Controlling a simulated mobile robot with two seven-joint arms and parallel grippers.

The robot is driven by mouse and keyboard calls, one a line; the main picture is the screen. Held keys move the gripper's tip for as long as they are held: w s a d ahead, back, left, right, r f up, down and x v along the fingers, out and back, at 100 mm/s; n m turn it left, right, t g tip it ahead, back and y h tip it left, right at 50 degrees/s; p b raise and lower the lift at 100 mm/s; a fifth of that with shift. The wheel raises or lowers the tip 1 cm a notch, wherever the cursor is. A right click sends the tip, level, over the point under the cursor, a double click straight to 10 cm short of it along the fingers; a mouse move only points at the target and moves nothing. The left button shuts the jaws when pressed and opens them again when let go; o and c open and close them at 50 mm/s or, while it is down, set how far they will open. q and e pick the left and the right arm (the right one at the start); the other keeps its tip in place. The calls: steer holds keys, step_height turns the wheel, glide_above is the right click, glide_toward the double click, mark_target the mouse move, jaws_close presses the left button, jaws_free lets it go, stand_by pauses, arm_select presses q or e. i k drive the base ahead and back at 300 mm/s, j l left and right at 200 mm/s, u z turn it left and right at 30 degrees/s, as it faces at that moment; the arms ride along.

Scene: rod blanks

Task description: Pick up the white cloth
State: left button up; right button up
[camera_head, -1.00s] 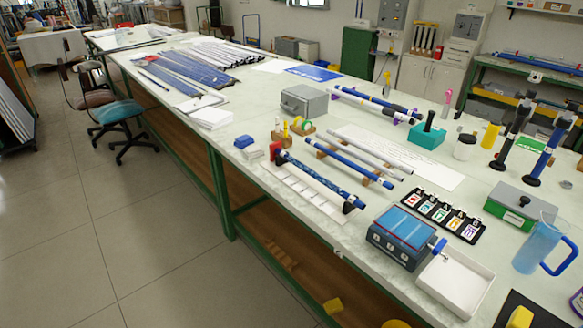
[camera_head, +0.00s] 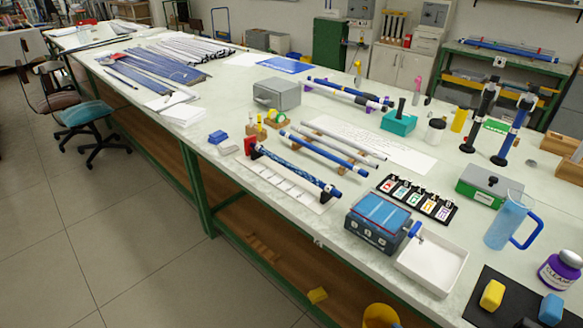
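I cannot make out a white cloth for certain. Flat white items (camera_head: 184,115) lie on the long table left of the grey metal box, and their material is too small to tell. Neither of my grippers is in view.
The long table (camera_head: 320,245) holds rods on wooden rests, a grey metal box (camera_head: 277,94), a blue-topped box (camera_head: 378,222), a white tray (camera_head: 432,265), a blue pitcher (camera_head: 507,220), a purple jar (camera_head: 560,270) and a dark mat with yellow (camera_head: 492,294) and blue blocks. A chair (camera_head: 85,115) stands left on open floor.

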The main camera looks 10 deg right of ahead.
mark_target(230, 147)
steer(key=i+j+z, duration=0.15)
steer(key=i+j, duration=0.25)
steer(key=i+j+z, duration=0.15)
steer(key=i+j, duration=0.3)
steer(key=i+j+z, duration=0.15)
steer(key=i+j, duration=0.2)
steer(key=j, duration=0.15)
steer(key=i+j+z, duration=0.15)
steer(key=i+j, duration=0.25)
steer(key=j, duration=0.15)
